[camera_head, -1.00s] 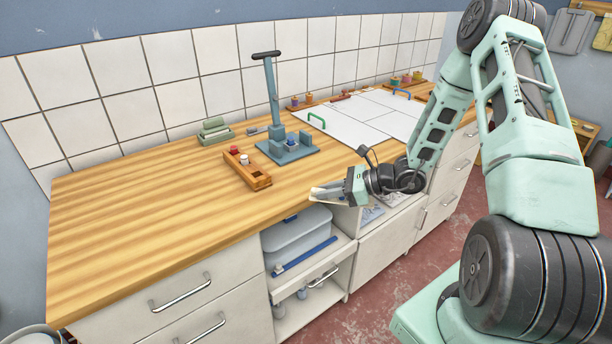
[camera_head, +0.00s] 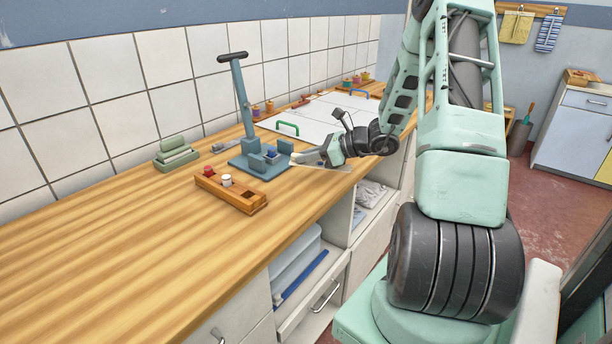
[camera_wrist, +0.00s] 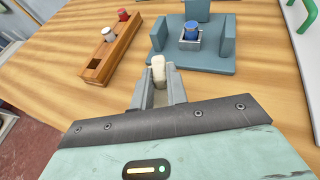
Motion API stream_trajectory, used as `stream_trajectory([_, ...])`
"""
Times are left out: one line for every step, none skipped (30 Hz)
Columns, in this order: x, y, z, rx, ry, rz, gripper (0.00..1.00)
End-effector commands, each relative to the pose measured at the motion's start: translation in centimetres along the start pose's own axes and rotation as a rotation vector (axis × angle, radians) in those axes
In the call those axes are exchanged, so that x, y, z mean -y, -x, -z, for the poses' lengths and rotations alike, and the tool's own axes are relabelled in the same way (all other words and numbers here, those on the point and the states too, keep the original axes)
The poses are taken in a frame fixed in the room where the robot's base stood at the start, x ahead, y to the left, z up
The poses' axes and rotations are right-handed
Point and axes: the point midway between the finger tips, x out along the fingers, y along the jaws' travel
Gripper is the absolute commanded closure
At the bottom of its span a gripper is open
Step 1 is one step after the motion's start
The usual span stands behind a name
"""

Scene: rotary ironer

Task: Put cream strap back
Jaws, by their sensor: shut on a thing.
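My gripper (camera_head: 303,157) is over the worktop, near the blue-grey press stand. In the wrist view my gripper (camera_wrist: 158,82) is shut on a small cream piece, the cream strap (camera_wrist: 157,67), which pokes out between the fingertips. A wooden rack (camera_head: 232,192) lies to the left of the gripper. In the wrist view the rack (camera_wrist: 126,43) has an open, dark slot at its near end. A white-topped piece (camera_wrist: 109,34) and a red-topped piece (camera_wrist: 123,14) stand in its other places. The strap is apart from the rack.
The blue-grey press stand (camera_head: 262,165) has a tall lever and holds a blue piece (camera_wrist: 191,30). Green blocks (camera_head: 175,154) are stacked near the tiled wall. White boards (camera_head: 320,118) with handles lie beyond. The worktop's left part is clear.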

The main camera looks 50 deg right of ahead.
Motion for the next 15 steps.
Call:
stream_trajectory([0.0,-0.2,0.5,0.0,-0.001,-0.001,1.0])
stream_trajectory([0.0,-0.3,0.8,0.0,-0.001,-0.001,1.0])
stream_trajectory([0.0,-0.5,1.0,0.0,-0.001,-0.001,1.0])
stream_trajectory([0.0,-0.6,1.3,0.0,0.0,-0.001,1.0])
stream_trajectory([0.0,-0.7,1.6,0.0,0.0,-0.001,1.0])
stream_trajectory([-0.1,-0.9,2.1,-0.001,-0.002,-0.002,1.0])
stream_trajectory([-0.1,-1.1,2.5,-0.001,-0.003,-0.002,1.0])
stream_trajectory([-0.1,-1.2,3.0,-0.001,-0.002,-0.002,1.0])
stream_trajectory([-0.1,-1.5,3.5,0.0,-0.003,-0.002,1.0])
stream_trajectory([0.0,-1.6,3.9,0.0,-0.002,-0.002,1.0])
stream_trajectory([0.0,-1.8,4.2,0.0,-0.001,-0.002,1.0])
stream_trajectory([0.0,-1.9,4.5,0.0,0.0,-0.001,1.0])
stream_trajectory([0.0,-2.0,4.7,0.0,0.001,-0.001,1.0])
stream_trajectory([0.0,-2.1,4.9,0.0,0.002,-0.001,1.0])
stream_trajectory([0.0,-2.1,5.0,0.0,0.003,-0.001,1.0])
